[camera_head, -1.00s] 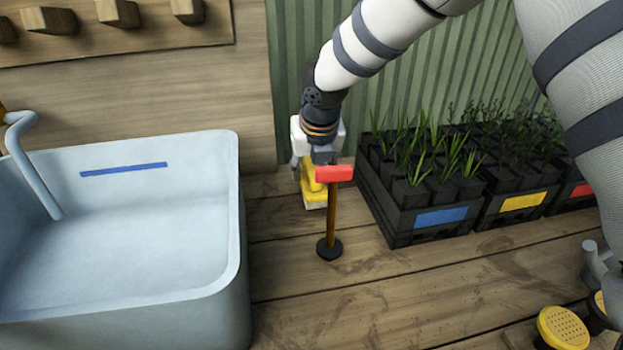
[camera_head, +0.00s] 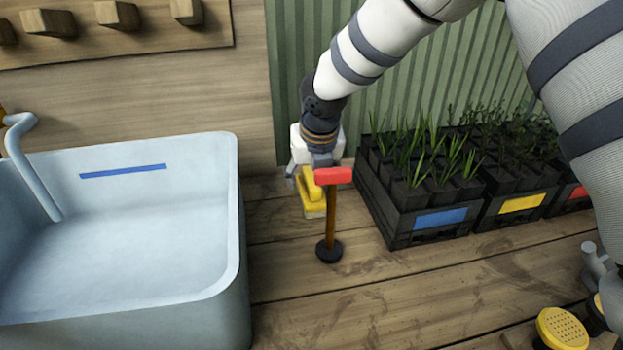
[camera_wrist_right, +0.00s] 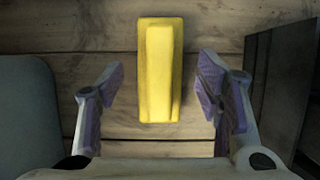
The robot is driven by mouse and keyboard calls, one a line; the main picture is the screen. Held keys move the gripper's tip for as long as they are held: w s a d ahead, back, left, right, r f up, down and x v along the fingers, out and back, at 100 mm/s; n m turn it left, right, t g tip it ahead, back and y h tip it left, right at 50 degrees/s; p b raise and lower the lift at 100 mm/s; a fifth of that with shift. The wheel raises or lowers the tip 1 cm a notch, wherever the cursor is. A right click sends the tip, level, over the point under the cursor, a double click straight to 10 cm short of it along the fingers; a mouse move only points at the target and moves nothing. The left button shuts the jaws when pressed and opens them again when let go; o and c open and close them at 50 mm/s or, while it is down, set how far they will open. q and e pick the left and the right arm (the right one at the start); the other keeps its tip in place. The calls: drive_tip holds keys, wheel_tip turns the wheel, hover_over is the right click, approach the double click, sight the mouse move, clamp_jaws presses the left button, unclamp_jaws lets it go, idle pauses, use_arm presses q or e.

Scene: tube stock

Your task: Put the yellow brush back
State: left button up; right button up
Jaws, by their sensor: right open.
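The yellow brush (camera_head: 313,188) lies on the wooden bench right of the basin, with a pale underside showing. In the right wrist view the brush (camera_wrist_right: 160,75) lies lengthwise between the two fingers, with a gap on each side. My right gripper (camera_wrist_right: 160,92) is open above it and not touching it, as far as I can see. In the head view this gripper (camera_head: 308,172) is over the brush and hides part of it. A red plate (camera_head: 333,176) on a thin post (camera_head: 331,218) covers some more.
The blue-grey basin (camera_head: 238,240) stands close on the left. Black plant crates (camera_head: 400,232) with coloured labels stand close on the right. The post's round black base (camera_head: 329,251) is in front of the brush. Wooden pegs (camera_head: 118,15) line the wall.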

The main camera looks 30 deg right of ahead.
drive_tip(key=v, duration=1.1)
drive_tip(key=shift+d, duration=0.1)
